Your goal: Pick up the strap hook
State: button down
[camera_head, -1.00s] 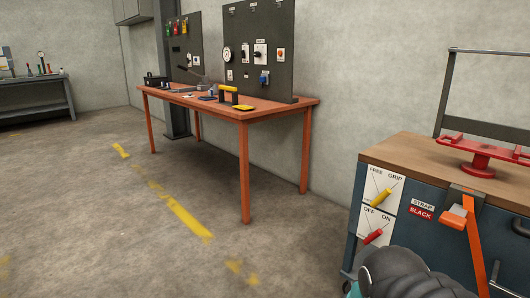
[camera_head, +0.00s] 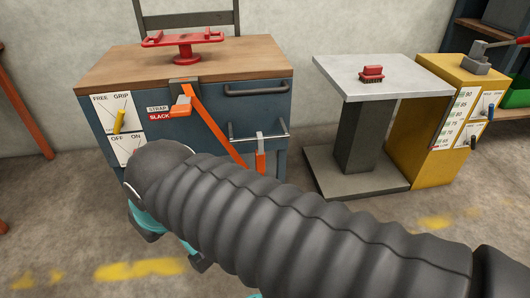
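An orange strap (camera_head: 212,123) comes out of a dark bracket on the front of the blue cabinet (camera_head: 262,101) and slants down to the right, until my arm hides it. A short orange piece (camera_head: 260,160) hangs by the metal rail at the cabinet's lower right. I cannot tell which part is the strap hook. My gripper (camera_head: 174,245) is mostly hidden behind my grey ribbed arm; only teal and dark parts show, in front of the cabinet. Its fingers cannot be made out, and nothing is seen held in it.
A red flanged piece (camera_head: 186,47) stands on the cabinet's wooden top.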

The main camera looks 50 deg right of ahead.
aim_at(259, 153)
jog(key=z, duration=1.6)
jog(key=k, duration=0.5)
jog(key=u, duration=2.2)
jog(key=i, duration=1.35)
jog(key=z, duration=2.2)
